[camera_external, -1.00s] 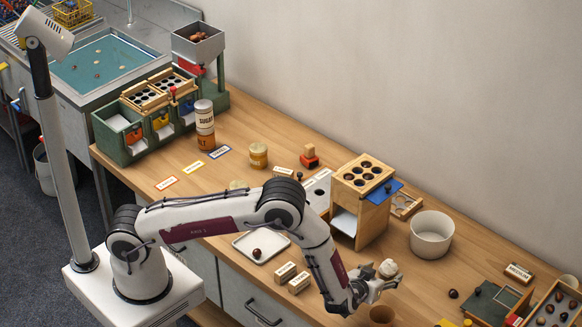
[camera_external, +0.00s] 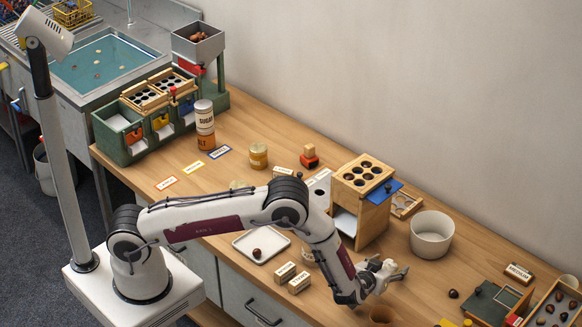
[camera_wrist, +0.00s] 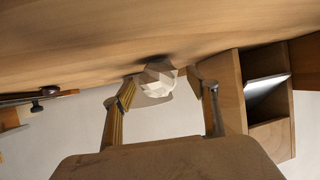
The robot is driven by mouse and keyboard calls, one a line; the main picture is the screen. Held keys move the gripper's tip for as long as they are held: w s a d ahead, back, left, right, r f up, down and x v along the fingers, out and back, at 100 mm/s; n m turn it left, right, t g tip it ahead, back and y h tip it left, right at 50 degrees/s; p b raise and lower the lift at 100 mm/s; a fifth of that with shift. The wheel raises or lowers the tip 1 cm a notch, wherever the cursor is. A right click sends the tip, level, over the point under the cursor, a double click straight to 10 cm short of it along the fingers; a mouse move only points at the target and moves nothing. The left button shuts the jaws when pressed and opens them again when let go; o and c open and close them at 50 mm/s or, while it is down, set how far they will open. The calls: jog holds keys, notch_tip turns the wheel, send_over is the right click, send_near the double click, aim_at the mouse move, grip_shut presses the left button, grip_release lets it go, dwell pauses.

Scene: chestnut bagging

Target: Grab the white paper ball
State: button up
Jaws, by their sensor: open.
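The white paper ball (camera_wrist: 157,77) is a crumpled, faceted lump lying on the wooden surface in the wrist view. It lies between the tips of my two spread fingers, with gaps to the sides. My gripper (camera_wrist: 163,86) is open, and I cannot tell whether either finger touches the ball. In the external view my gripper (camera_external: 388,276) is low over the right part of the table and hides much of the ball.
A wooden cabinet with holes on top (camera_external: 362,172) and a white bowl (camera_external: 431,246) stand behind my gripper. A white tray (camera_external: 243,238) with one chestnut and small labelled blocks (camera_external: 299,284) are to the left.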

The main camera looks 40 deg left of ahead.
aim_at(389, 263)
jog(key=shift+c, duration=0.3)
jog(key=c, duration=0.8)
jog(key=shift+r, duration=0.15)
jog(key=shift+r, duration=4.85)
